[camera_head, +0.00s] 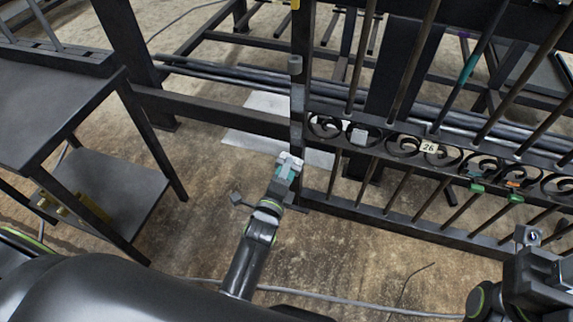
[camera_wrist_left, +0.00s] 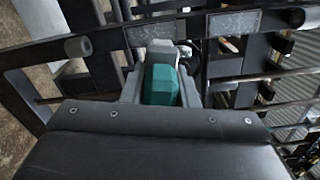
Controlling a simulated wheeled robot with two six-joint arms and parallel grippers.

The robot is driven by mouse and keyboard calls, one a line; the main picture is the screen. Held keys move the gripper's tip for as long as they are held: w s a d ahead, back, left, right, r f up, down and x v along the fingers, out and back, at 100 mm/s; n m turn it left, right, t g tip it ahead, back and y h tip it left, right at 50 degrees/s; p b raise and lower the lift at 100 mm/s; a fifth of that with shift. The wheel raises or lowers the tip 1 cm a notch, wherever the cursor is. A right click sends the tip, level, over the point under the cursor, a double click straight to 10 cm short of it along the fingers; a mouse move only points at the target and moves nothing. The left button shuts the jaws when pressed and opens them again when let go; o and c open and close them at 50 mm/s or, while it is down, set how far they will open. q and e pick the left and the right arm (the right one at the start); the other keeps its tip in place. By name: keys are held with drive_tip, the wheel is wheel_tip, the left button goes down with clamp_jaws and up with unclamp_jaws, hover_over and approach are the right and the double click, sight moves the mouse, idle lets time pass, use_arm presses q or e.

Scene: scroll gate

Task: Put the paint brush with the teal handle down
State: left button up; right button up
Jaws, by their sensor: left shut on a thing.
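My left gripper (camera_head: 289,166) is shut on the teal handle of the paint brush (camera_wrist_left: 159,86). The bristle end cannot be made out. The gripper is close to the lower part of the gate's dark upright post (camera_head: 298,100); whether the brush touches it I cannot tell. My right arm shows at the lower right of the head view, with its gripper end (camera_head: 528,237) partly visible and its jaws unclear.
The scroll gate (camera_head: 400,145), with bars and a "26" tag (camera_head: 429,147), fills the right side. A dark table (camera_head: 50,105) with a lower shelf (camera_head: 120,185) stands left. A pale sheet (camera_head: 262,128) lies on the floor behind the post. A cable (camera_head: 370,309) crosses the floor in front.

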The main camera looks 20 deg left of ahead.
use_arm(q)
drive_tip(key=shift+s+d+f, duration=0.1)
drive_tip(key=shift+d+f, duration=0.05)
drive_tip(key=shift+d, duration=0.2)
